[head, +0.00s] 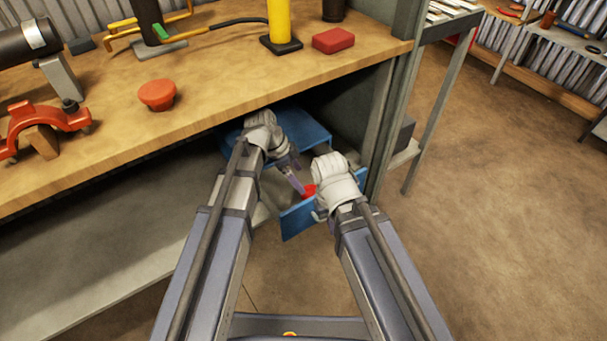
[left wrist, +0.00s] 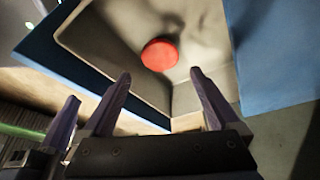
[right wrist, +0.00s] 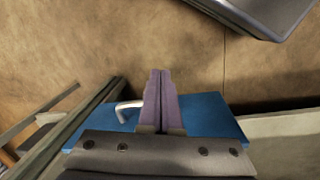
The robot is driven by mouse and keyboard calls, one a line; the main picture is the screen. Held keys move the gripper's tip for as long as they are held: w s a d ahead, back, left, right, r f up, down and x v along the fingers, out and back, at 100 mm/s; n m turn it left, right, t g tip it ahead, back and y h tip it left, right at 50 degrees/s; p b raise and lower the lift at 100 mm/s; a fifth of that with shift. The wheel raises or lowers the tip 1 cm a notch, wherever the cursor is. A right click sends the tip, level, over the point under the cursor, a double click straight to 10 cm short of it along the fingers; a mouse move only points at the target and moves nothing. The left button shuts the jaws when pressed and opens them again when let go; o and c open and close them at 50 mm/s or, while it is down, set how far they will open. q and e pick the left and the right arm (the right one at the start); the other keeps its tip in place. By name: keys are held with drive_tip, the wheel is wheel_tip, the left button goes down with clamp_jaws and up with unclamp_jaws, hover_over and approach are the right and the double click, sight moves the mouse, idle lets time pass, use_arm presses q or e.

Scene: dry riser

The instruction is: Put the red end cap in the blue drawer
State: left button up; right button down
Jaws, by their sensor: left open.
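The blue drawer (head: 305,217) stands pulled out under the bench's right end; its pale inside shows in the left wrist view (left wrist: 105,38). A round red cap (left wrist: 160,55) lies in it, partly visible in the head view (head: 308,190). My left gripper (head: 298,188) is open over the drawer, its fingertips (left wrist: 160,78) apart with nothing between them. My right gripper (right wrist: 161,75) has its fingers together by the drawer's front and pale handle (right wrist: 125,107); its fingertips are hidden in the head view. I cannot tell whether they touch the handle.
The wooden bench top (head: 230,80) overhangs the drawer. It carries a red round knob-like piece (head: 157,95), a red block (head: 333,40), a yellow cylinder (head: 279,22) and a red clamp (head: 45,120).

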use_arm(q)
drive_tip(key=p+v, duration=0.1)
drive_tip(key=v, duration=0.1)
drive_tip(key=shift+a+r, duration=0.15)
drive_tip(key=shift+r, duration=0.15)
use_arm(e)
wheel_tip(320, 180, up, 2)
drive_tip(key=shift+r, duration=0.25)
idle(0.6)
